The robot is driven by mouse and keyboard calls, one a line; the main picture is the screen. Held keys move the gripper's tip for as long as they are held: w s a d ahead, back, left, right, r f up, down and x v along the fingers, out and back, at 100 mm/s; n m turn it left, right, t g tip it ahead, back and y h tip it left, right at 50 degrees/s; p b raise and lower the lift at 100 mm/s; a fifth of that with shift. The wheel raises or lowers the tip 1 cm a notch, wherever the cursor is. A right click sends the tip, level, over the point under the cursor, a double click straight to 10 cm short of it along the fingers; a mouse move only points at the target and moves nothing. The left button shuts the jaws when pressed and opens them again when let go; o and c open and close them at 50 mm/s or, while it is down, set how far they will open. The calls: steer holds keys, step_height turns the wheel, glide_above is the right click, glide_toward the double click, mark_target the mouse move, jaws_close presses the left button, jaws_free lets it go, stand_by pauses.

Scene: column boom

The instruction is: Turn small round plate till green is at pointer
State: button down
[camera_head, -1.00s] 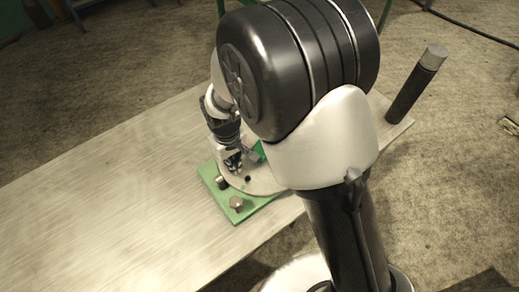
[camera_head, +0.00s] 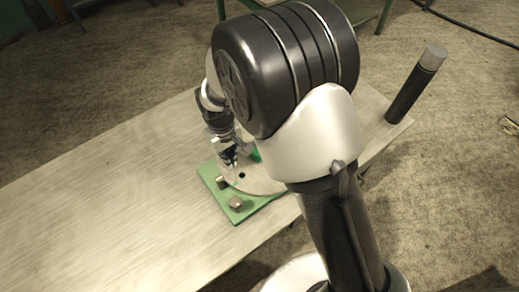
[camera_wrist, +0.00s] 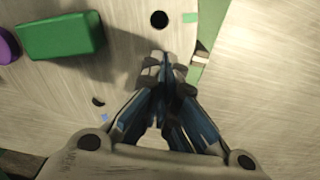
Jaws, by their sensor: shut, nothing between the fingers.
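The small round plate (camera_wrist: 120,75) is pale and flat. It carries a green block (camera_wrist: 62,36), part of a purple block (camera_wrist: 6,46), a dark round hole (camera_wrist: 159,20) and a small blue mark (camera_wrist: 105,117). A pale green patch (camera_wrist: 190,17) lies at its rim. In the head view the plate (camera_head: 262,182) sits on a green base (camera_head: 216,187), partly hidden by my arm. My gripper (camera_wrist: 163,62) is shut and empty over the plate near its rim; contact cannot be told. In the head view my gripper (camera_head: 230,161) is small. I cannot identify the pointer for sure; a small whitish piece (camera_wrist: 200,60) is beside the rim.
The long pale table (camera_head: 110,195) is clear to the left. A dark upright post with a grey top (camera_head: 417,84) stands at the table's right end.

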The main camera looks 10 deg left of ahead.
steer(key=shift+w+a, duration=0.2)
steer(key=shift+w, duration=0.05)
steer(key=shift+w+a, duration=0.4)
steer(key=shift+w, duration=0.25)
stand_by(0.3)
steer(key=shift+w+a, duration=0.3)
steer(key=shift+w, duration=0.3)
steer(key=shift+s, duration=0.15)
steer(key=shift+s+d, duration=0.2)
steer(key=shift+s, duration=0.15)
step_height(320, 180, up, 9)
steer(key=p, duration=0.6)
